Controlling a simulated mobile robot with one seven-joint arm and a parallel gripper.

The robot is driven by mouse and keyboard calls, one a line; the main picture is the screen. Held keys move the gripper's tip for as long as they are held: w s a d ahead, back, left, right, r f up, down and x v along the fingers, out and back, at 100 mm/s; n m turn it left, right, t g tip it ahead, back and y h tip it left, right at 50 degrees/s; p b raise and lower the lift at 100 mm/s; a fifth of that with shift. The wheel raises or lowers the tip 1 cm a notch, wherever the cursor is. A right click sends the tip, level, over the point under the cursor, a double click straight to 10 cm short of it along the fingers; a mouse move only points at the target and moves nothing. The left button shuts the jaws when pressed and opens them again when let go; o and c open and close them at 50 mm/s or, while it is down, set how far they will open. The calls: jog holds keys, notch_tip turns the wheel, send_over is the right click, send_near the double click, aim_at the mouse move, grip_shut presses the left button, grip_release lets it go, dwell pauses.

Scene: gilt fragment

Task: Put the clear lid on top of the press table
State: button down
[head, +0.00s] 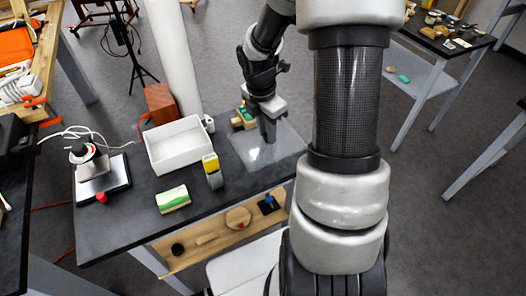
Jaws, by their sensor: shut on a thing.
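The clear lid (252,155) is a see-through, pale square sheet near the right end of a dark-topped table (130,223), which I take to be the press table. My gripper (269,139) points down at the lid's middle and is shut on it. The fingertips are small in the head view, and the exact grip is hard to see. The lid lies over the tabletop near its right edge. I cannot tell whether it touches the top or hangs just above it.
A white open box (180,160), a yellow-topped item (212,170), a green-and-white block (173,199) and a device with a red knob (101,181) stand left of the lid. A small green-and-tan object (240,117) is close behind it. A wooden shelf (205,247) lies below.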

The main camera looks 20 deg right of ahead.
aim_at(266, 143)
notch_tip(266, 143, down, 7)
jog(key=shift+f+b, duration=0.2)
jog(key=shift+b, duration=0.25)
jog(key=shift+f, duration=0.2)
jog(key=c, duration=1.5)
grip_release()
jog(key=shift+c, duration=0.2)
jog(key=shift+r, duration=0.1)
jog(key=r, duration=0.4)
jog(key=a+r+p, duration=0.1)
jog(key=r, duration=0.7)
jog(key=shift+s+a+p, duration=0.2)
jog(key=shift+p, duration=0.2)
jog(key=shift+r, duration=0.1)
